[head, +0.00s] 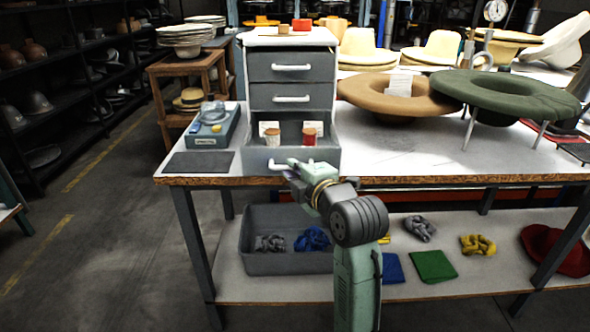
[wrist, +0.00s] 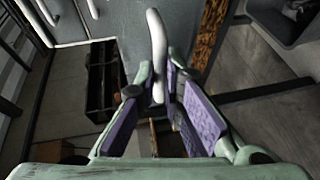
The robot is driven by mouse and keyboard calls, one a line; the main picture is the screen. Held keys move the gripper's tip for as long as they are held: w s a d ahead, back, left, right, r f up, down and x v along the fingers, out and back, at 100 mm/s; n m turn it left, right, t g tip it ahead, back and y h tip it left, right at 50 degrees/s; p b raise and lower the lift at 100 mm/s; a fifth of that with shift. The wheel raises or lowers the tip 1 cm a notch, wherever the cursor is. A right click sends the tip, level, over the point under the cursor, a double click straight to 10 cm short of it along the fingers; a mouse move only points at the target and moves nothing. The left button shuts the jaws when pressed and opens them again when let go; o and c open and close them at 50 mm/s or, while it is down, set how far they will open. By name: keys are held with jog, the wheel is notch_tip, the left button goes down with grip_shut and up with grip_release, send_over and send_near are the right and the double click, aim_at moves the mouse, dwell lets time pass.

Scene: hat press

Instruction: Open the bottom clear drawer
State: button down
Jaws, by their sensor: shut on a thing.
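A small grey drawer cabinet (head: 292,36) with a white top stands on the table. Its bottom drawer (head: 252,159) is pulled out towards me, with its inside showing. The drawer front looks grey rather than clear and has a white bar handle (head: 276,165). My gripper (head: 297,166) is at this handle, at the table's front edge. In the wrist view, the purple-padded fingers (wrist: 172,88) are closed around the white handle (wrist: 157,45). My gripper hides part of the drawer front in the head view.
Two small jars, one tan (head: 272,138) and one red (head: 309,133), stand in the drawer. The two upper drawers (head: 291,67) are shut. Brown (head: 365,92) and green (head: 515,97) hat forms stand right. A grey bin (head: 290,264) is below.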

jog(key=c, duration=1.7)
grip_release()
jog(key=v, duration=1.2)
